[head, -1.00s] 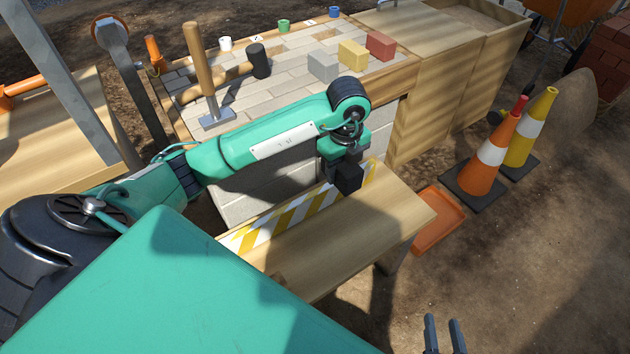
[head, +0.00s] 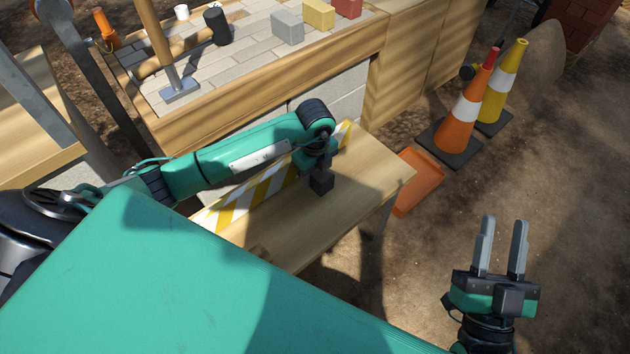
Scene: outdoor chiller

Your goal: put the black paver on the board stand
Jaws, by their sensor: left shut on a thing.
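The black paver (head: 322,183) is a small dark block. My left gripper (head: 319,167) is shut on it from above, and its fingertips are mostly hidden. The paver is over the far part of the pale wooden top of the board stand (head: 340,212), beside a yellow-and-white striped board (head: 262,192) along the back edge. I cannot tell whether the paver touches the wood. My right gripper (head: 501,248) is open and empty, fingers pointing up the picture, right of the stand.
A paved bench (head: 245,62) behind carries a mallet (head: 216,27), a tamper (head: 178,88) and grey (head: 288,27), yellow (head: 319,14) and red blocks. An orange tray (head: 418,182) and traffic cones (head: 466,118) stand right of the stand. My teal body hides the stand's near left.

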